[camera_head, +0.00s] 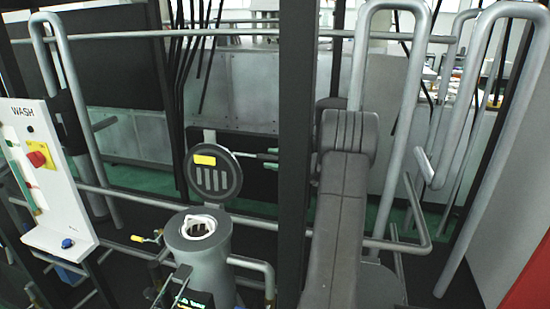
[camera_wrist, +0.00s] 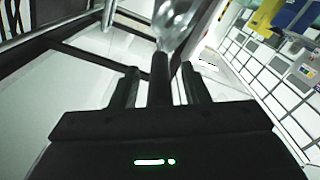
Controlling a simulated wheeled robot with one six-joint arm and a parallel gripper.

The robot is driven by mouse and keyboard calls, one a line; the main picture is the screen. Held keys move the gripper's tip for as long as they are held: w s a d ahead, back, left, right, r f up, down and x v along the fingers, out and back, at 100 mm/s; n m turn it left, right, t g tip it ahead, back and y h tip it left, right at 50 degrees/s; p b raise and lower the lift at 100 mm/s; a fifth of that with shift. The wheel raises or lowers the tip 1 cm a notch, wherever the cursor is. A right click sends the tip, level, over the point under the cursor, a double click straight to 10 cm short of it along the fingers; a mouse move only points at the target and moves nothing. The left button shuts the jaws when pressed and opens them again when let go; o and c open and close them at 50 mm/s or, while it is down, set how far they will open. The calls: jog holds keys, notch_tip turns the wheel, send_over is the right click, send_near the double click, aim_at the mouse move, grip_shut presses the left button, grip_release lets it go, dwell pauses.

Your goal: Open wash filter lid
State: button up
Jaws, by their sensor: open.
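The wash filter (camera_head: 218,260) is a grey upright cylinder in the head view, with its top open and a white ring-shaped liner (camera_head: 198,226) visible inside. Its round dark lid (camera_head: 212,178) stands raised, nearly upright, behind the opening and has a yellow label and pale slots. My gripper shows in the wrist view (camera_wrist: 158,68) with its fingers apart. A dark bar (camera_wrist: 160,85) lies between the fingers; I cannot tell what it is. In the head view, a black post partly hides my wrist, and thin metal pieces reach left to the lid's right edge. Contact there is unclear.
A black vertical post (camera_head: 296,150) stands in front of my arm. A white WASH panel (camera_head: 42,170) with a red knob (camera_head: 37,159) is at the left. Grey pipes and rails (camera_head: 400,130) surround the filter. A yellow-handled valve (camera_head: 139,238) sits left of it.

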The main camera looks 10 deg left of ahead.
grip_shut()
jog(key=shift+f, duration=0.1)
jog(key=shift+s+f+b, duration=0.1)
jog(key=shift+s+b, duration=0.15)
jog(key=shift+b, duration=0.45)
jog(key=s+n+b, duration=0.1)
jog(key=b, duration=0.1)
jog(key=s+n+b, duration=0.1)
jog(key=s+b, duration=0.1)
jog(key=shift+s+a+r, duration=0.1)
jog(key=shift+s+r, duration=0.15)
jog(key=shift+r, duration=0.15)
